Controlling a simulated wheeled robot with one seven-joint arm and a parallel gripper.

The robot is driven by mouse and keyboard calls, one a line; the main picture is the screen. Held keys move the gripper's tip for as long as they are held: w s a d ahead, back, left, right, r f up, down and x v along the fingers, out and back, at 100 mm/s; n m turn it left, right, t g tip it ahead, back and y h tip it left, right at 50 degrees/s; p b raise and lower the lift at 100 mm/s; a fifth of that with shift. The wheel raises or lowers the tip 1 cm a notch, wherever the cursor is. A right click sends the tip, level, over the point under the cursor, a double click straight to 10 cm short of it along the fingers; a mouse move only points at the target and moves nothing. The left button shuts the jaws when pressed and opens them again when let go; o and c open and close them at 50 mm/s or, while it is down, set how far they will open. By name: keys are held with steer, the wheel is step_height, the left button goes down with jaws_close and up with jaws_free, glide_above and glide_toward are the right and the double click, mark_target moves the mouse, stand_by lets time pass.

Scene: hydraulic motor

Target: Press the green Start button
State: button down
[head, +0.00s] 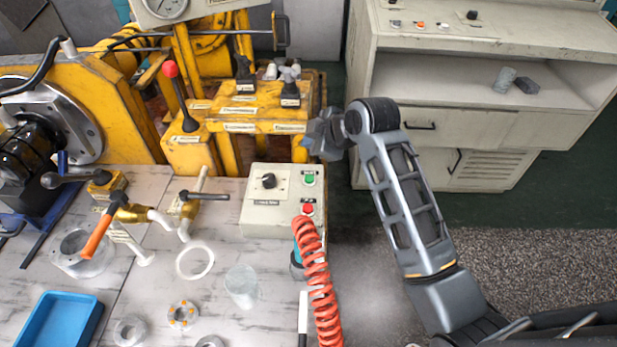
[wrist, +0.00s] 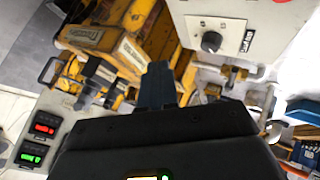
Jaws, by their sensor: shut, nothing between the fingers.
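The green button (head: 309,178) is at the upper right of a pale control box (head: 262,222) in the head view, with a small label above it. My gripper (head: 318,136) is above and slightly behind the box's right side in that view, apart from the button. In the wrist view its dark fingers (wrist: 157,85) are together with nothing between them. A pale box face with a black knob (wrist: 211,41) shows at the upper right there. I cannot make out the round green button in the wrist view.
A red button (head: 308,209) is below the green one, and a black knob (head: 268,181) is to their left. A coiled red hose (head: 318,285) stands in front of the box. A yellow machine frame (head: 240,112) with a red-topped lever (head: 172,75) stands behind it.

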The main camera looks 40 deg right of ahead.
steer(key=shift+f, duration=0.15)
steer(key=b, duration=0.6)
glide_above(311, 180)
step_height(311, 180, down, 6)
steer(key=shift+s+f, duration=0.1)
steer(key=shift+f, duration=0.05)
steer(key=shift+f+b, duration=0.75)
steer(key=shift+f, duration=0.4)
steer(key=shift+f, duration=0.15)
stand_by(0.6)
steer(key=shift+f, duration=0.25)
steer(key=shift+f, duration=0.4)
stand_by(0.9)
steer(key=shift+r, duration=0.15)
steer(key=shift+r+p, duration=0.6)
steer(key=shift+r, duration=0.1)
